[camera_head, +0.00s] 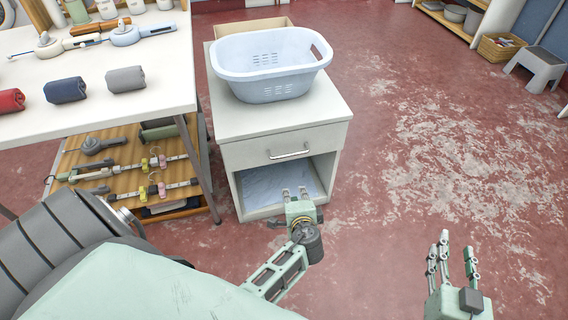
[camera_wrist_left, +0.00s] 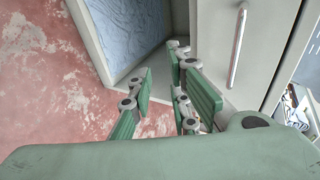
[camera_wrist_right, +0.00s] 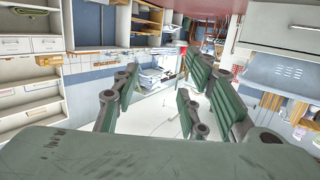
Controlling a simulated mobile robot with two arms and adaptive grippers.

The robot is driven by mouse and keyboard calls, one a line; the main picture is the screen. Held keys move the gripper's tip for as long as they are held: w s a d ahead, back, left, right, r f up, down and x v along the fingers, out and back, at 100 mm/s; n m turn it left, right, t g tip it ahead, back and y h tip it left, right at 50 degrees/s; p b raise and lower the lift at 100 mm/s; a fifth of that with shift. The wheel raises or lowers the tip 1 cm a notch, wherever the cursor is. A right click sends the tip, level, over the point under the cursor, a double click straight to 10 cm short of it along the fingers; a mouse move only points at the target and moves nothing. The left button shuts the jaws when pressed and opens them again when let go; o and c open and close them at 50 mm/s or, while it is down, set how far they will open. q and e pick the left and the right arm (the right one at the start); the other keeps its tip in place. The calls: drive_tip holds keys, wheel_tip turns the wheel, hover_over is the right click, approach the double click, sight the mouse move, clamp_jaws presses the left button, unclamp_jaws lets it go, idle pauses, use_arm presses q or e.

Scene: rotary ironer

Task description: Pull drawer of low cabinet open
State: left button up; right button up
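The low cabinet (camera_head: 228,165) is white and stands right of the table. Its top drawer (camera_head: 262,153) looks closed and has a silver bar handle (camera_head: 289,153). Below the drawer is an open compartment (camera_head: 262,187) with something pale blue inside. My left gripper (camera_head: 294,192) is in front of this compartment, below the handle and apart from it. In the left wrist view its fingers (camera_wrist_left: 160,88) are spread and empty, and the handle (camera_wrist_left: 237,45) is up and to the right of them. My right gripper (camera_head: 456,255) is open and empty over the floor, well right of the cabinet.
A pale blue laundry basket (camera_head: 270,72) stands on the cabinet top. The white table (camera_head: 165,88) at left holds rolled cloths, with a wooden lower shelf (camera_head: 75,160) beneath. The red floor (camera_head: 430,150) right of the cabinet is clear.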

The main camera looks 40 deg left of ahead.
sight(284, 155)
use_arm(q)
drive_tip(key=w+a+r+n+y+b, duration=0.1)
drive_tip(key=w+a+r+y+b, duration=0.25)
drive_tip(key=r, duration=0.45)
drive_tip(key=shift+t+y, duration=0.25)
drive_tip(key=shift+t, duration=0.15)
drive_tip(key=shift+b+x, duration=0.85)
drive_tip(key=shift+x, duration=2.8)
use_arm(e)
drive_tip(key=s+r+t+y, duration=0.1)
drive_tip(key=r+t, duration=0.3)
drive_tip(key=r, duration=0.5)
drive_tip(key=s+r+t+y, duration=0.1)
drive_tip(key=s+r+t, duration=0.3)
drive_tip(key=r, duration=0.6)
drive_tip(key=shift+d, duration=0.15)
use_arm(q)
drive_tip(key=shift+s+a, duration=0.15)
drive_tip(key=shift+s, duration=0.05)
drive_tip(key=shift+c, duration=0.5)
use_arm(e)
drive_tip(key=shift+r, duration=0.1)
use_arm(q)
clamp_jaws()
